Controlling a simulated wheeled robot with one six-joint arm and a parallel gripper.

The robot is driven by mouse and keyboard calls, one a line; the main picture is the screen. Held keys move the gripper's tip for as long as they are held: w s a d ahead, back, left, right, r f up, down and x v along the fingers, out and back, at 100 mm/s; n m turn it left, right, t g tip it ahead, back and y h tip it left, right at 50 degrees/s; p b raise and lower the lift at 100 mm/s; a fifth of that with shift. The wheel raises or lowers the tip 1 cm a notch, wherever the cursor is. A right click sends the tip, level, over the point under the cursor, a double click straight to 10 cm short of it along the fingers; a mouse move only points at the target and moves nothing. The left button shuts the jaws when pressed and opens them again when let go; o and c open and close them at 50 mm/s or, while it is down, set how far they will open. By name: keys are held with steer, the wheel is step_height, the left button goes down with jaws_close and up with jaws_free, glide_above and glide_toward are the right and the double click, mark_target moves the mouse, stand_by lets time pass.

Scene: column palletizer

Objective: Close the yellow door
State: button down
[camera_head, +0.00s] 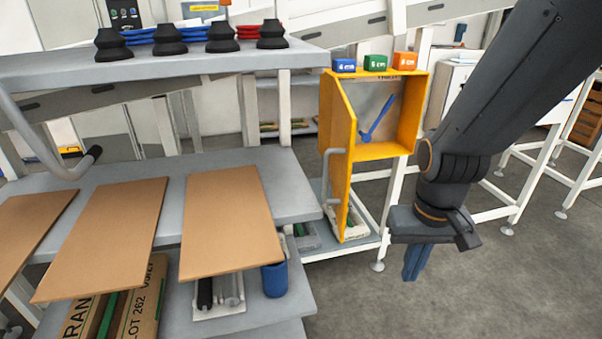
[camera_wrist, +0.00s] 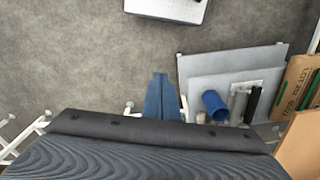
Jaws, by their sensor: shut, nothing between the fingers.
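The yellow door (camera_head: 338,140) stands open in the head view, swung out from the left side of a yellow box (camera_head: 419,100). A grey bar handle (camera_head: 326,175) is on the door's outer face. The box's inside shows a grey back panel with a blue lever (camera_head: 378,118). My gripper (camera_head: 411,264) hangs to the right of the door and lower than the box, apart from both. Its blue fingers point down and are shut and empty. They also show in the wrist view (camera_wrist: 160,98), over the floor. The door cannot be made out in the wrist view.
Small blue, green and orange blocks (camera_head: 375,63) sit on top of the box. A grey bench (camera_head: 230,152) with brown boards (camera_head: 228,215) stands left of the door. A blue cup (camera_head: 275,279) is on its lower shelf. Floor (camera_head: 480,290) to the right is clear.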

steer(key=w+a+r+t+h, duration=0.25)
steer(key=w+a+r, duration=0.25)
steer(key=a+r, duration=0.55)
steer(key=w+a+r+t+h, duration=0.25)
steer(key=w+a+r, duration=0.45)
steer(key=a, duration=0.6)
steer(key=g+p, duration=0.1)
steer(key=p, duration=0.1)
glide_toward(343, 188)
step_height(343, 188, down, 3)
steer(key=a, duration=0.3)
steer(key=shift+m+h, duration=0.3)
steer(key=shift+m, duration=0.1)
steer(key=shift+w+d+f+p, duration=0.1)
steer(key=shift+w+d+p, duration=0.2)
steer(key=shift+d, duration=0.45)
steer(key=shift+w+d+p, duration=0.15)
steer(key=shift+d+p, duration=0.2)
steer(key=shift+d, duration=0.35)
steer(key=shift+w+d+f+p, duration=0.1)
steer(key=shift+w+d+p, duration=0.2)
steer(key=shift+d, duration=0.45)
steer(key=shift+s, duration=0.1)
